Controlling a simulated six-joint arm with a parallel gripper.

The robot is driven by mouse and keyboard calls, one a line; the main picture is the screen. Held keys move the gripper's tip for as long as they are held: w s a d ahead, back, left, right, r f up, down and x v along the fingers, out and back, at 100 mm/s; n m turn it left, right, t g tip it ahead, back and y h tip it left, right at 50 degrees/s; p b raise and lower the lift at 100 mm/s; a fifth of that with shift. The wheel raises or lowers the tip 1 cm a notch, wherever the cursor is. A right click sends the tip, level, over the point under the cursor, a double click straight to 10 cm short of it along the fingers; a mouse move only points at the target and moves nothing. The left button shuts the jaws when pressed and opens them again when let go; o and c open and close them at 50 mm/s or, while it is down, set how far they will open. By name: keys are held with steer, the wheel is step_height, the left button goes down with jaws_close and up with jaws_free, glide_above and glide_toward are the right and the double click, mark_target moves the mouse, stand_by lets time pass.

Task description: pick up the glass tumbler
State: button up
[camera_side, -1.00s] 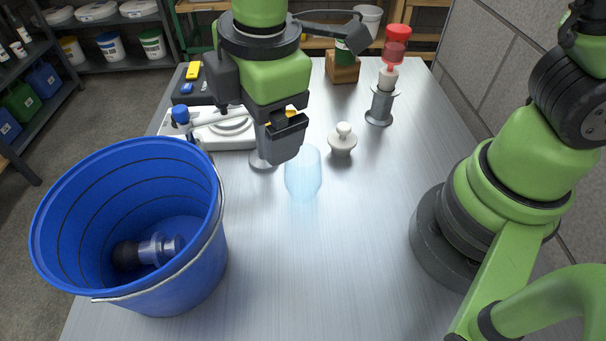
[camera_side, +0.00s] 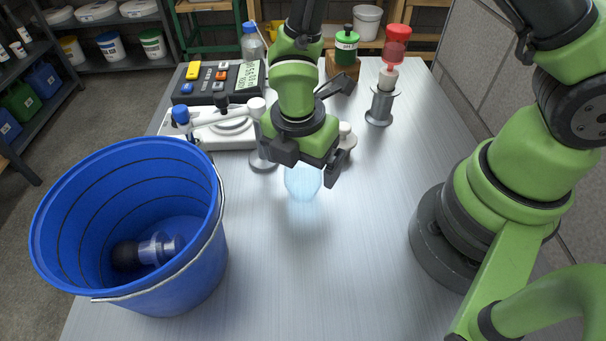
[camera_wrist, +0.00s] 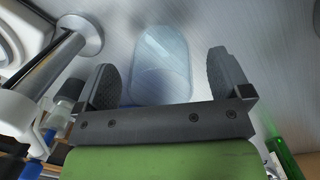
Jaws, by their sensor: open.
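The glass tumbler (camera_side: 303,184) is pale blue and see-through. It stands on the metal table in the side view, its upper part hidden behind my gripper. My gripper (camera_side: 302,172) is over it, pointing down, with its fingers apart. In the wrist view the tumbler (camera_wrist: 161,62) lies between and a little beyond the two open fingers of my gripper (camera_wrist: 168,78). Gaps show between the glass and each finger, and nothing is held.
A blue bucket (camera_side: 61,212) with a dark-ended clear item inside stands at left. Behind the gripper are a white stirrer-like device (camera_side: 205,136), a meter (camera_side: 213,88) and a partly hidden white knobbed piece (camera_side: 347,137). A red-topped stand (camera_side: 380,104) is at back right.

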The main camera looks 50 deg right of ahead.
steer(key=shift+f, duration=0.75)
steer(key=c, duration=1)
steer(key=shift+r, duration=0.1)
